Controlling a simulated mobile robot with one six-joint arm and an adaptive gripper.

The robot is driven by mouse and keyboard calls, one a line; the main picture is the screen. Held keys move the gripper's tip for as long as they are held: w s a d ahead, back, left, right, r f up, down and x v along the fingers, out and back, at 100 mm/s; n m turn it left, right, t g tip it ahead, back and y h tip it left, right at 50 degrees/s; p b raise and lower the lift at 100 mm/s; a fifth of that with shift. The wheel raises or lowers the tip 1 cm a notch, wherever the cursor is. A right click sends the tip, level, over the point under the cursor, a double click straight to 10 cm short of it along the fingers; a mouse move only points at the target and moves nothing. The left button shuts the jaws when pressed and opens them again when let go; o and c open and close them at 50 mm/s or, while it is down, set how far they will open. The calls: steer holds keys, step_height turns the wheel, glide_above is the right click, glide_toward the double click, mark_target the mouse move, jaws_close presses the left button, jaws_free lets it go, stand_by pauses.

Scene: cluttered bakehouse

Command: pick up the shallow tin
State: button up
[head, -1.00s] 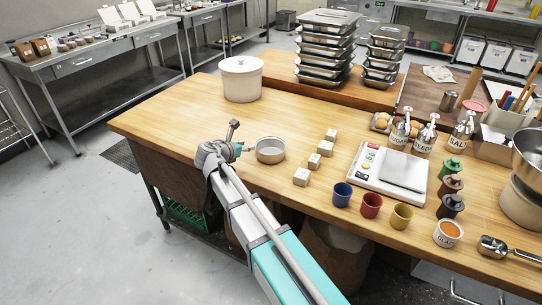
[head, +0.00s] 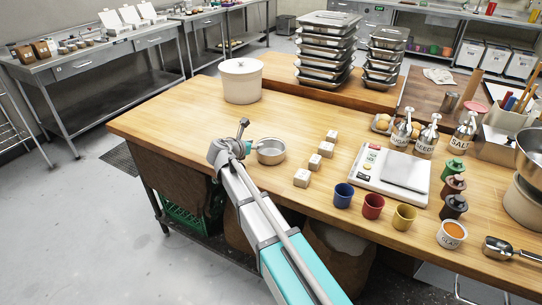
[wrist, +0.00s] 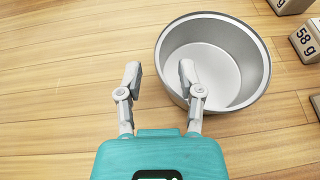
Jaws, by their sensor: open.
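The shallow tin (head: 271,151) is a round, grey, open metal pan on the wooden table, near its front edge. In the wrist view the tin (wrist: 232,92) looks empty and sits upright, right of centre. My gripper (wrist: 160,75) is open, its two fingers apart. In the wrist view the right finger overlaps the tin's near-left wall, and the left finger is over bare wood outside the tin. I cannot tell whether either finger touches the tin. In the head view my gripper (head: 246,147) is just left of the tin, partly hidden by my arm.
Several small weight blocks (head: 302,178) stand right of the tin. A white lidded pot (head: 241,87) stands at the back left. The wood left of the tin is clear.

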steer(key=shift+b+x, duration=0.3)
steer(key=shift+x, duration=1)
jaws_close()
steer(key=shift+a, duration=0.1)
